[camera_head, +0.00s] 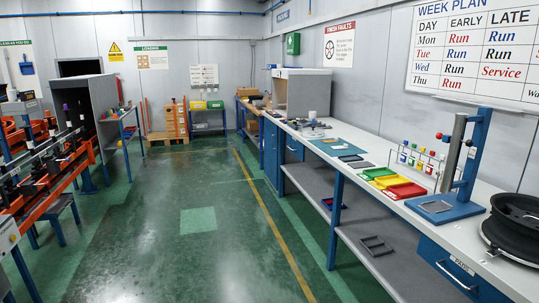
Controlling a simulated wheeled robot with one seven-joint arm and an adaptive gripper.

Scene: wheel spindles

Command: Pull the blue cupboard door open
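A blue cupboard door (270,152) shows under the far part of the long white workbench (372,185) on the right. It is seen at a steep angle and looks shut. A blue panel (294,150) sits just right of it under the same bench, with a small light mark that may be a handle. My gripper is not in view, so its place relative to the door cannot be seen.
Green floor (170,245) is open down the middle, with a yellow line (275,235) along the bench. An orange rack (45,180) stands on the left. A labelled blue drawer (452,272) and a grey lower shelf (340,215) are on the bench's near side.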

